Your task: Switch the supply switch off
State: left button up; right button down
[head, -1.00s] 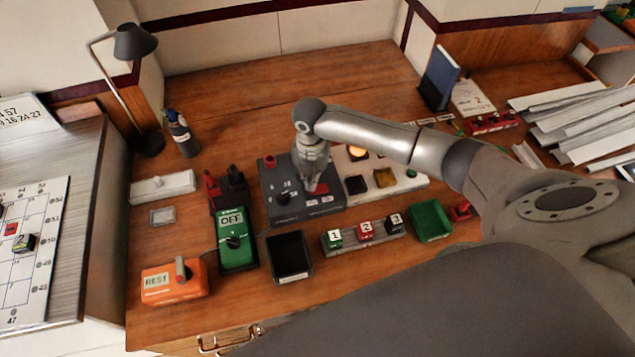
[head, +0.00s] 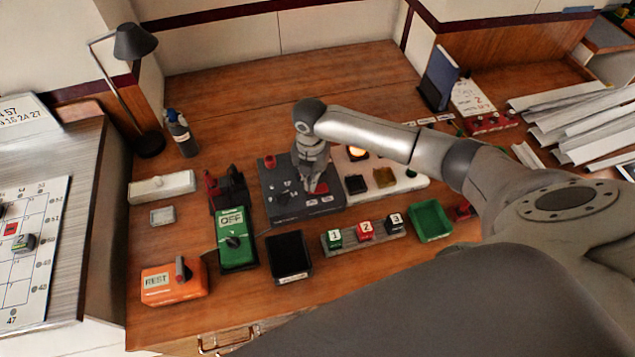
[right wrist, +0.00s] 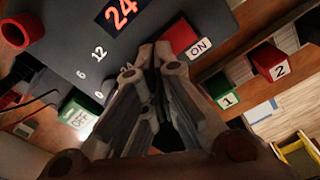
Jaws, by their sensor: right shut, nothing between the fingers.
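The dark grey supply box (head: 285,208) stands in the middle of the bench. In the right wrist view it has a red "24" display (right wrist: 121,13), dial marks and a red switch (right wrist: 179,37) beside an "ON" label (right wrist: 199,47). My right gripper (head: 314,186) points down over the right part of this box. Its fingers are shut and empty; in the wrist view they (right wrist: 147,75) cover the dial area and end close to the red switch. I cannot tell whether they touch it. My left gripper is not in view.
A green box reading "OFF" (head: 237,254) and an orange box (head: 172,284) stand to the left. A black tray (head: 289,260), numbered blocks (head: 366,230) and a green tray (head: 430,221) are in front. A white panel (head: 408,181) adjoins on the right. The back of the bench is clear.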

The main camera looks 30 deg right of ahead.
jog(key=shift+f, duration=0.4)
dwell(0.5)
jog(key=shift+f+b, duration=0.75)
jog(key=shift+f, duration=0.25)
jog(key=shift+r, duration=0.1)
notch_tip(320, 180, up, 7)
jog(key=p, duration=0.7)
jog(key=shift+r, duration=0.1)
dwell(0.5)
